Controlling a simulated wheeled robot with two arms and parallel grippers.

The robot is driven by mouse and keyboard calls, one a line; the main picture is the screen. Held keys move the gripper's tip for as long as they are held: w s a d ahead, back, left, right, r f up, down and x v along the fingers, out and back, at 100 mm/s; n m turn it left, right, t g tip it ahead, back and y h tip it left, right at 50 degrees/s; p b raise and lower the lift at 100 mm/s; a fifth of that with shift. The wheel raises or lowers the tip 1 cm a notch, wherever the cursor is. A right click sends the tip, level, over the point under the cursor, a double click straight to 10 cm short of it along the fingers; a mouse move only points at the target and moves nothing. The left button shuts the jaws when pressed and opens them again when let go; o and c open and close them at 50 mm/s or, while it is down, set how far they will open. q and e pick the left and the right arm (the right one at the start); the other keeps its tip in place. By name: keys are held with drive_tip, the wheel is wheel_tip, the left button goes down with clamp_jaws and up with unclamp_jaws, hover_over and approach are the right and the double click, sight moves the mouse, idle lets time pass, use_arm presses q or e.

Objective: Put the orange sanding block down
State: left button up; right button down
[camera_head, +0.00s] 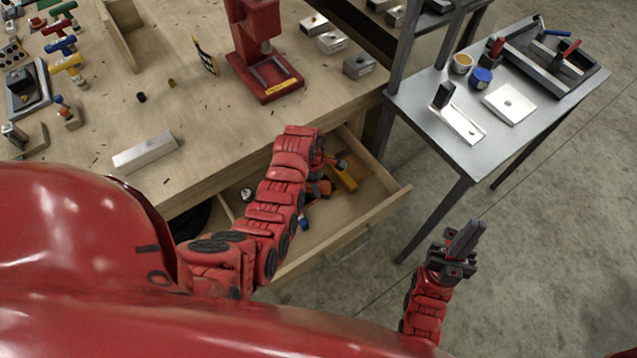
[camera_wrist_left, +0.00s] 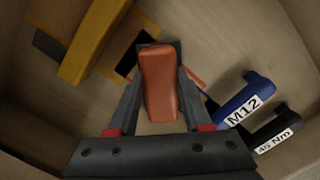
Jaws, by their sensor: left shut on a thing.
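The orange sanding block (camera_wrist_left: 160,85) is between the two fingers of my left gripper (camera_wrist_left: 158,98) in the left wrist view. The gripper is shut on it, inside the open wooden drawer (camera_head: 352,219). Whether the block touches the drawer floor cannot be told. In the head view my left arm largely hides the block and the left gripper (camera_head: 322,186). My right gripper (camera_head: 462,243) is over the floor right of the drawer, away from the block. Its finger gap is not clear.
In the drawer, a yellow tool (camera_wrist_left: 92,40) lies left of the block. A blue M12 tool (camera_wrist_left: 243,100) and a black 45 Nm tool (camera_wrist_left: 275,130) lie to its right. The workbench (camera_head: 215,130) is above the drawer; a grey side table (camera_head: 470,150) stands at right.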

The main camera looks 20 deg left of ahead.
use_arm(q)
drive_tip(key=shift+f, duration=0.15)
drive_tip(key=shift+f, duration=0.1)
drive_tip(key=o, duration=1.2)
